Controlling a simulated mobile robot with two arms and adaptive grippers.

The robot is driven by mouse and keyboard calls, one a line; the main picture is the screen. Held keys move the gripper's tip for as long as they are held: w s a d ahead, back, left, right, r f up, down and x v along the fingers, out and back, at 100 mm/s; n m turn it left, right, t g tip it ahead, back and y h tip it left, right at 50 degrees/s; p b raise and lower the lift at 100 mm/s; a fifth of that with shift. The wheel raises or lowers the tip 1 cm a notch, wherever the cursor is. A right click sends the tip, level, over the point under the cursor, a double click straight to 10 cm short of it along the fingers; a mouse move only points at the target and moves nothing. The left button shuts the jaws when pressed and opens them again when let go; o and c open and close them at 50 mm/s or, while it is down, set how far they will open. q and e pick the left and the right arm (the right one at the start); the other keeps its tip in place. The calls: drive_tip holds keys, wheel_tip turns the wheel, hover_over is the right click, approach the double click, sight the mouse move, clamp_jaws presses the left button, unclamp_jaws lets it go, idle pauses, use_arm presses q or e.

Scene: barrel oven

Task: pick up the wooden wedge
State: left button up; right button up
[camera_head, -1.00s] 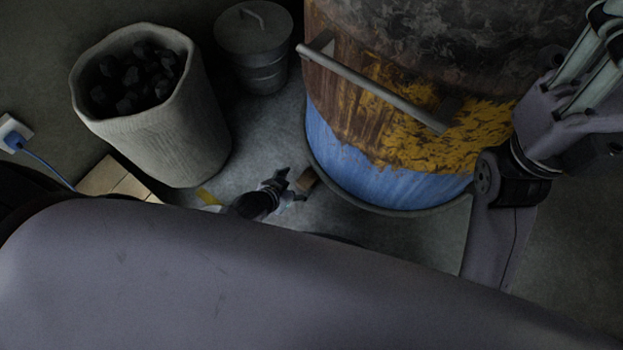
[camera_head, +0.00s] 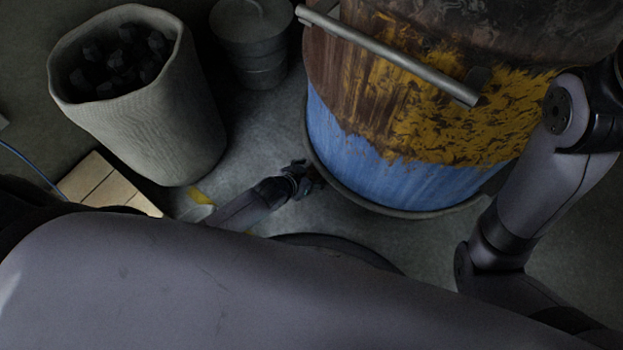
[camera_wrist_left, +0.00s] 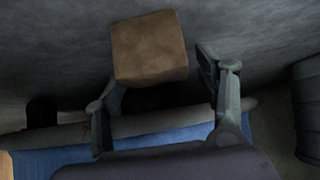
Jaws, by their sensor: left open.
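The wooden wedge (camera_wrist_left: 150,48) is a brown block on the grey floor in the left wrist view. My left gripper (camera_wrist_left: 160,78) is open, with one finger on each side of the block's near part. I see a gap at the right finger; whether the left finger touches is unclear. In the head view my left gripper (camera_head: 302,176) is low by the foot of the barrel, and the wedge is mostly hidden there by the gripper and shadow. My right gripper is out of view; only my right arm shows.
The rusty yellow and blue barrel (camera_head: 400,120) with a metal handle bar (camera_head: 390,55) stands right beside my left gripper. A sack of coal (camera_head: 150,110) and a lidded metal can (camera_head: 255,45) stand to the left. Light wooden boards (camera_head: 105,185) lie lower left.

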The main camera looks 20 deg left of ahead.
use_arm(q)
drive_tip(key=shift+w+d+f, duration=0.1)
drive_tip(key=shift+w+f, duration=0.1)
drive_tip(key=c, duration=1.3)
